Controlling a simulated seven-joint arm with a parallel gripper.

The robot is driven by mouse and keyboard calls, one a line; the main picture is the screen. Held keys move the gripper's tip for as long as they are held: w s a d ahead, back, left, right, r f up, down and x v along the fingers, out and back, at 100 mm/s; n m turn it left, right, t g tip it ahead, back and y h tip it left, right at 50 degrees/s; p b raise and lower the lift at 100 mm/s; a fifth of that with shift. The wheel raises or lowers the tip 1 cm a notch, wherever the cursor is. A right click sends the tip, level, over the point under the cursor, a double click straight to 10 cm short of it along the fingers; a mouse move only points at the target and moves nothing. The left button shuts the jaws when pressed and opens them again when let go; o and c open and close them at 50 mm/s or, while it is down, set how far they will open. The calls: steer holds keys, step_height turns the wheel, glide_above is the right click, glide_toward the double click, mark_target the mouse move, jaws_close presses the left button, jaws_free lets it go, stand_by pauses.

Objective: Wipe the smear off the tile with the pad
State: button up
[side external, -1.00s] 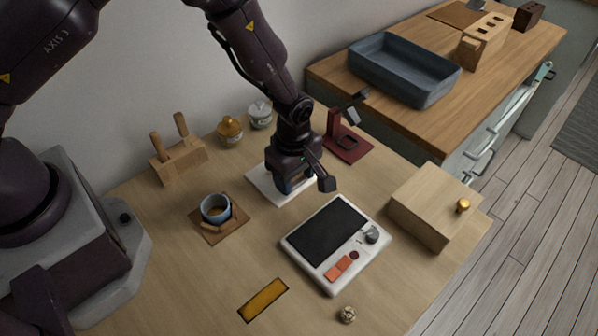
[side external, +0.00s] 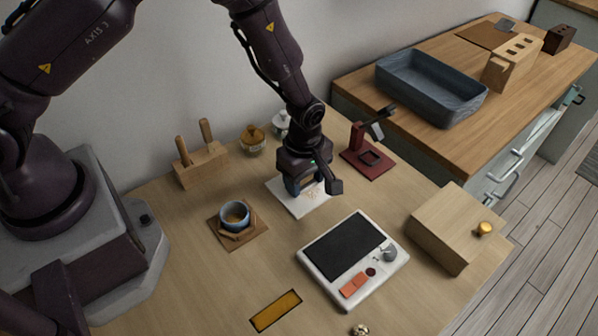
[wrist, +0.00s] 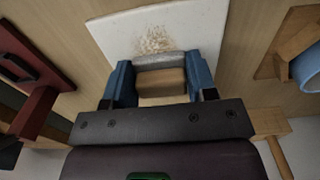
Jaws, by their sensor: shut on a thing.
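The white square tile (side external: 285,196) lies on the wooden table, and it fills the top middle of the wrist view (wrist: 205,32). A brown speckled smear (wrist: 155,40) is on it, just ahead of the pad; part shows to the right of my gripper in the side view (side external: 314,193). My gripper (wrist: 160,62) has its blue fingers shut on the pad (wrist: 161,82), a tan block with a grey face. It is over the tile's back-left part in the side view (side external: 294,187). I cannot tell whether the pad touches the tile. Tile under the pad is hidden.
Two lidded jars (side external: 253,138) stand behind.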

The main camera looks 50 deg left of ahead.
mark_target(318, 204)
steer(key=d, duration=0.4)
steer(key=shift+s+a, duration=0.3)
steer(key=shift+a, duration=3.25)
steer(key=d, duration=0.8)
step_height(318, 204, up, 8)
steer(key=shift+a+r, duration=0.1)
